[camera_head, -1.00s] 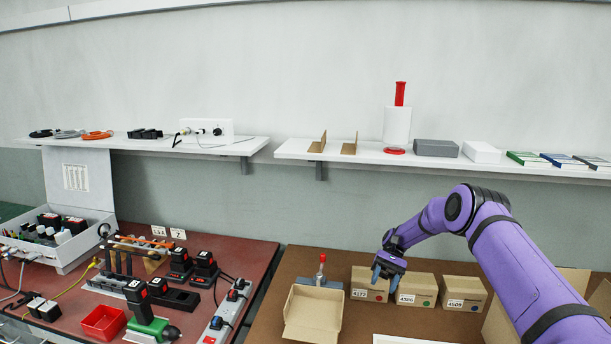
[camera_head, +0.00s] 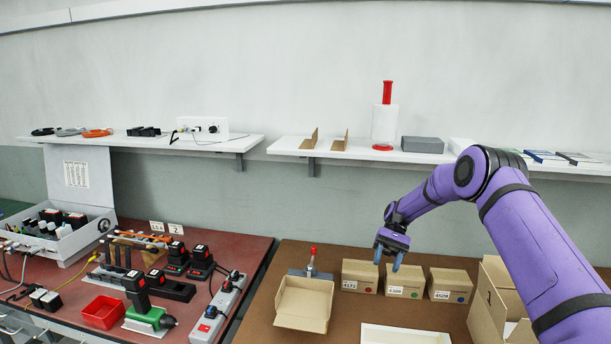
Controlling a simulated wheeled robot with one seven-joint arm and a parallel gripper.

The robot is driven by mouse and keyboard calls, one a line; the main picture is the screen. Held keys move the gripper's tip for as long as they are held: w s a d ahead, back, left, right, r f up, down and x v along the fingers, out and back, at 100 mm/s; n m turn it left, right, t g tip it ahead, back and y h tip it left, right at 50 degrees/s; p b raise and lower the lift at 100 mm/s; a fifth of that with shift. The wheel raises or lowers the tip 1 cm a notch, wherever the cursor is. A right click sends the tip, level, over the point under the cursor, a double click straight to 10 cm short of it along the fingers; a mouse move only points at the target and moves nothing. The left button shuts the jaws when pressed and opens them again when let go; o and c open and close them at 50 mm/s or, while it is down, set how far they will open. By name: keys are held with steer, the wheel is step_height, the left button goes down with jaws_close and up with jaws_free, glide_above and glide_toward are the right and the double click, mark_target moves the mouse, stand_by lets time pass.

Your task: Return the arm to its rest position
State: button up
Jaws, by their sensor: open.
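My purple arm (camera_head: 535,240) reaches in from the right side of the head view and bends down to the left. My gripper (camera_head: 389,262) is open and empty, with its fingers pointing down. It appears in front of or above the labelled boxes, overlapping the upper part of the middle box (camera_head: 403,289) in the picture. I cannot tell the exact gap to the box. The left box (camera_head: 362,286) and right box (camera_head: 449,294) stand on either side.
An open cardboard box (camera_head: 303,303) and a red-handled clamp (camera_head: 313,262) are left of my gripper. A white tray (camera_head: 405,334) lies in front, and a larger carton (camera_head: 493,303) stands right. Shelves (camera_head: 279,147) run along the wall.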

steer(key=s+d+r+t+h, duration=0.15)
steer(key=s+r+t, duration=0.25)
steer(key=s+r, duration=0.7)
steer(key=s+d+r+t+h, duration=0.15)
steer(key=s+r+t, duration=0.3)
steer(key=r, duration=1.35)
steer(key=s+d+r+n+t+h, duration=0.1)
steer(key=s+t, duration=0.3)
steer(key=s, duration=0.8)
steer(key=s+d+r+t+h, duration=0.1)
steer(key=s+d+r+t, duration=0.2)
steer(key=s, duration=1)
steer(key=shift+s+n+t+h, duration=0.3)
steer(key=shift+n+t+h, duration=0.1)
steer(key=shift+t, duration=0.85)
